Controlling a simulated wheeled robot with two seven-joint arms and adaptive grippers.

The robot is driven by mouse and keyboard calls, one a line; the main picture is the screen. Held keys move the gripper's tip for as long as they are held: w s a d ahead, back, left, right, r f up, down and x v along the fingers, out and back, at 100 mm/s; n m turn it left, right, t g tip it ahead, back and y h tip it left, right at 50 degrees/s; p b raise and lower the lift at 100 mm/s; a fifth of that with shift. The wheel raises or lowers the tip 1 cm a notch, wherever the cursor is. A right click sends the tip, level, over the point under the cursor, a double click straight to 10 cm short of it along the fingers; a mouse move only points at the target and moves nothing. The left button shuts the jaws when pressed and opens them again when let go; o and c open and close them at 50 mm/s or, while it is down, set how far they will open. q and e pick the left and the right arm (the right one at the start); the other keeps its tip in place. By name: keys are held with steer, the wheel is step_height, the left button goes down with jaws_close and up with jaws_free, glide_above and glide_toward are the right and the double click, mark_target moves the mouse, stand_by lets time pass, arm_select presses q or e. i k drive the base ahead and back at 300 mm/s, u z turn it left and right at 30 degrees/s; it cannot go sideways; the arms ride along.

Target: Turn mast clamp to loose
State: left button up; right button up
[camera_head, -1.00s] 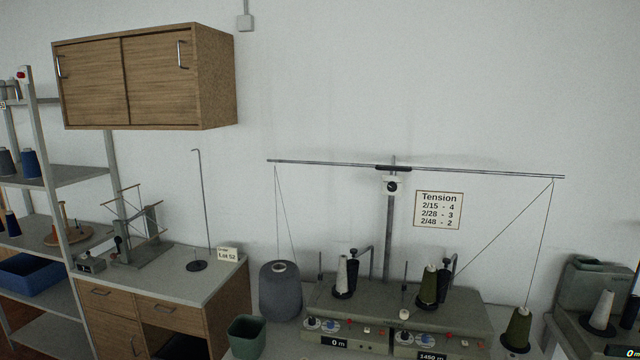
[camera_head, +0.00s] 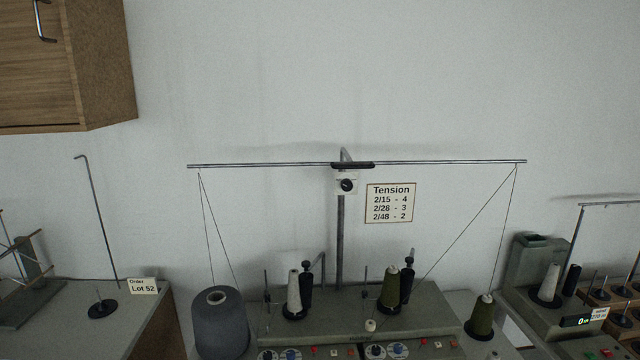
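The mast clamp (camera_head: 346,185) is a small white block with a round black knob, on the grey upright mast (camera_head: 340,240). It sits just under the dark bracket that carries the horizontal crossbar (camera_head: 260,164). The marking on the knob is too small to read, so I cannot tell its setting. Neither of my grippers shows in the view.
A Tension card (camera_head: 391,203) is on the wall right of the mast. Threads run from the bar ends near a grey cone (camera_head: 220,322) and an olive cone (camera_head: 481,317). The winder (camera_head: 335,305) stands below. A wooden cabinet (camera_head: 95,65) hangs upper left.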

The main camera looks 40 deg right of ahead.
mark_target(347, 185)
steer(key=z, duration=0.2)
steer(key=i, duration=0.8)
steer(key=z, duration=1.25)
steer(key=i, duration=0.7)
steer(key=z, duration=0.7)
